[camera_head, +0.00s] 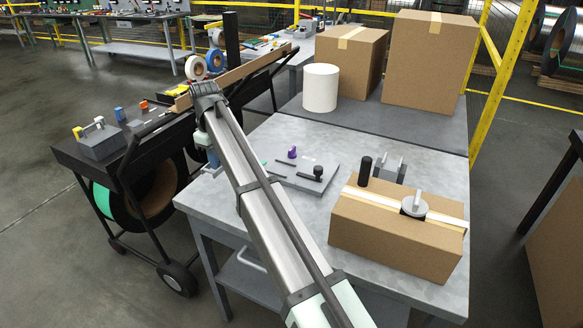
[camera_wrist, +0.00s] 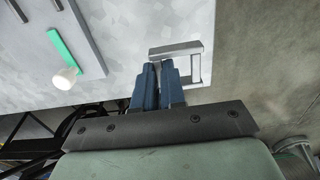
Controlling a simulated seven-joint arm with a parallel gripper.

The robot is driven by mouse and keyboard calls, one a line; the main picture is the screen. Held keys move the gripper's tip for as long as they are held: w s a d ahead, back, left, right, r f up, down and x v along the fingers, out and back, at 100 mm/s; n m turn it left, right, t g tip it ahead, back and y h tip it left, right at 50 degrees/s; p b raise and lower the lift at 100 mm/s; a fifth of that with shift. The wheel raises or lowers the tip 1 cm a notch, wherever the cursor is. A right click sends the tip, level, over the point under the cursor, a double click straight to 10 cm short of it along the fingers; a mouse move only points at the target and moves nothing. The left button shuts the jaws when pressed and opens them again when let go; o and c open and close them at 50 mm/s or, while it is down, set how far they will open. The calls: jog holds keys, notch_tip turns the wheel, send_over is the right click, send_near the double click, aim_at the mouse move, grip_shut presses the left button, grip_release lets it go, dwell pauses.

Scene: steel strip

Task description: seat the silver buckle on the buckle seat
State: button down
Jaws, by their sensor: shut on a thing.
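The silver buckle (camera_wrist: 196,68) is a rectangular metal frame in the wrist view. My gripper (camera_wrist: 161,66) has blue fingers shut on one side of it, at the edge of the grey table. In the head view my gripper (camera_head: 212,158) is a small blue shape left of the arm, at the table's left edge; the buckle cannot be made out there. I cannot tell for sure which part is the buckle seat. A grey plate (camera_head: 327,160) with purple and black knobs lies right of my arm, apart from the gripper.
A white cylinder (camera_head: 320,88) stands further back. A black cart (camera_head: 82,158) is at left.

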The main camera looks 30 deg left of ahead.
jog(key=w+d+r+m, duration=0.1)
jog(key=w+d+m, duration=1.3)
jog(key=w+m, duration=0.3)
jog(key=shift+m, duration=0.5)
jog(key=shift+f, duration=0.2)
dwell(0.5)
jog(key=shift+f, duration=2.85)
jog(key=shift+f, duration=0.2)
jog(key=shift+f, duration=0.65)
